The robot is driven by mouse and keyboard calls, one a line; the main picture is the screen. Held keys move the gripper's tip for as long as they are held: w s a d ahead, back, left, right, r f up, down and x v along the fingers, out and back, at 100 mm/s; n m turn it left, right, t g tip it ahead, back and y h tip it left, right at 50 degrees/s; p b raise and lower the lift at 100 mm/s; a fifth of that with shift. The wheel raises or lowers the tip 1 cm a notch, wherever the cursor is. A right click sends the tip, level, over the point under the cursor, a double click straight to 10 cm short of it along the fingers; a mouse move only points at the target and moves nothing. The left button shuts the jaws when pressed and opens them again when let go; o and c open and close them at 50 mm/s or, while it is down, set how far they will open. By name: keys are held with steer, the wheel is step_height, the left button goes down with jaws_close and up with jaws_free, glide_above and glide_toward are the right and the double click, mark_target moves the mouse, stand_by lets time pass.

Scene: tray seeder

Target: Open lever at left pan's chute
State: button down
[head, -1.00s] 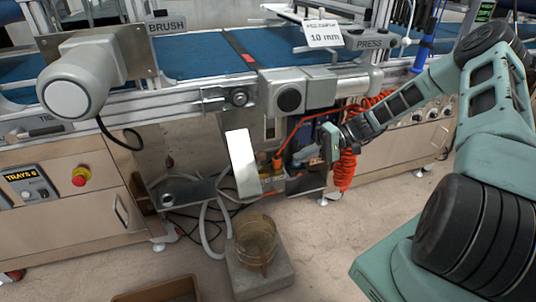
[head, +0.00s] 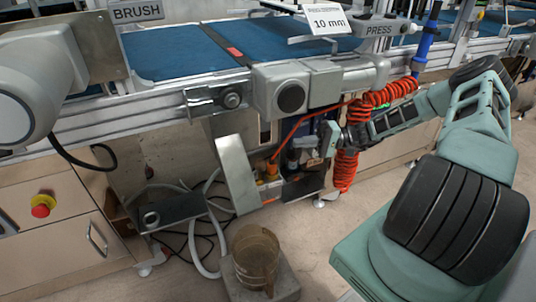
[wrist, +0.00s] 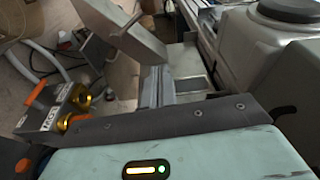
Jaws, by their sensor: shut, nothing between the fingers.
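A slanted bare steel plate (head: 236,175), which looks like a chute, hangs under the machine in the middle of the head view. A slanted steel plate (wrist: 120,32) also shows at the top of the wrist view. A small steel pan or bracket with a round opening (head: 172,211) is at lower left. I cannot make out a lever for sure. My gripper (head: 331,139) is shut and empty, to the right of the steel plate and apart from it, near a red coiled hose. Its fingertips are small and hard to separate in the head view.
A box with brass and orange fittings (wrist: 62,103) is left in the wrist view. A red coiled hose (head: 346,168) hangs beside my gripper. A brown bucket (head: 256,255) stands on a block below. Loose hoses lie on the floor. Bare floor (head: 330,235) is clear at lower middle.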

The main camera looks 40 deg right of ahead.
steer(key=shift+a, duration=0.1)
steer(key=a+b, duration=0.3)
steer(key=a, duration=0.8)
steer(key=shift+w+a, duration=0.25)
steer(key=shift+w, duration=0.2)
steer(key=shift+s+f+n, duration=0.25)
steer(key=shift+s+n, duration=0.2)
steer(key=shift+n, duration=0.25)
steer(key=s+f+n+g+y+b, duration=0.1)
steer(key=s+f+n, duration=0.1)
steer(key=n, duration=0.4)
steer(key=s+a+f+n+y+b, duration=0.1)
steer(key=s+f+n+y+b, duration=0.1)
steer(key=f+n, duration=0.3)
steer(key=shift+s+n+g, duration=0.4)
steer(key=shift+s+n, duration=0.2)
steer(key=shift+n, duration=0.4)
steer(key=shift+a, duration=0.1)
